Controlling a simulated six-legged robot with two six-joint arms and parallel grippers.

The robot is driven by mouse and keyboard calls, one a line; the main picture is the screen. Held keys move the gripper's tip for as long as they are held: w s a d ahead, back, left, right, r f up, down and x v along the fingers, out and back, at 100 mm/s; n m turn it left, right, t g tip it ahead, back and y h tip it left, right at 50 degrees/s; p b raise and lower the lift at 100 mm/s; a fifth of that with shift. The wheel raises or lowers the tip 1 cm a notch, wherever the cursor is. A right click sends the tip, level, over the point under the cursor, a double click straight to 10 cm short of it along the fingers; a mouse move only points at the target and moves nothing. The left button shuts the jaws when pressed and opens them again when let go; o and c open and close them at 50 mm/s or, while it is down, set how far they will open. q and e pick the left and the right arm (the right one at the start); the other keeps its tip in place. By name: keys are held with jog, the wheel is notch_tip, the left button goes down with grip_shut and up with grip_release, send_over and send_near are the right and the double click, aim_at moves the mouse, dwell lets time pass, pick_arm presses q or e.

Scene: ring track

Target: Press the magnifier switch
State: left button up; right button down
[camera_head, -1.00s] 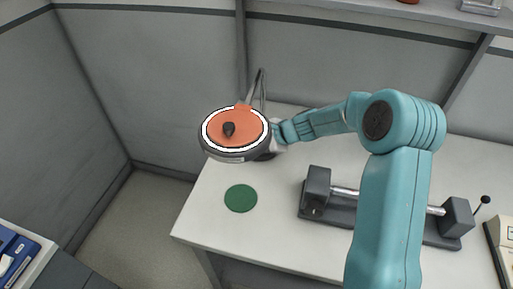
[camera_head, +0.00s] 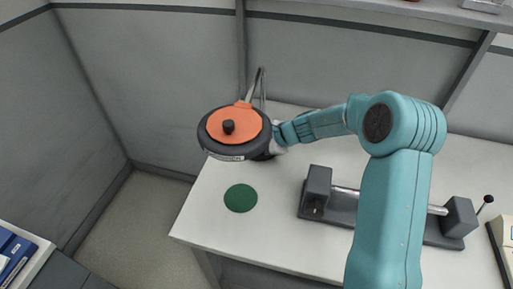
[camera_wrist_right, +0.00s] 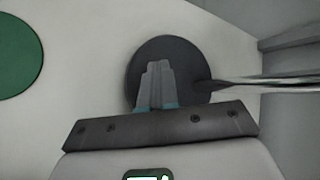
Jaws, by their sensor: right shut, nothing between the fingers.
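The magnifier has a round dark head with an orange cover (camera_head: 234,124) and a black knob on top; the ring around the cover is dark. Its thin stand arm (camera_head: 257,82) rises behind the head. In the right wrist view its dark round base (camera_wrist_right: 145,60) lies on the table with a metal rod running off to the right. My right gripper (camera_wrist_right: 158,66) is shut and empty, its fingertips over the base in that view. In the head view its tip is partly hidden behind the magnifier head; contact cannot be seen. My left gripper is out of view.
The white table (camera_head: 290,258) carries a green disc (camera_head: 241,198) in front of the magnifier. A grey fixture with a metal bar (camera_head: 318,192) stands to the right, partly behind my arm. Grey partition walls (camera_head: 150,85) close off the back and left.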

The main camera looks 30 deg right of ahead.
jog(key=shift+r, duration=0.15)
jog(key=shift+r+p, duration=0.8)
notch_tip(320, 180, up, 5)
jog(key=p, duration=0.4)
dwell(0.7)
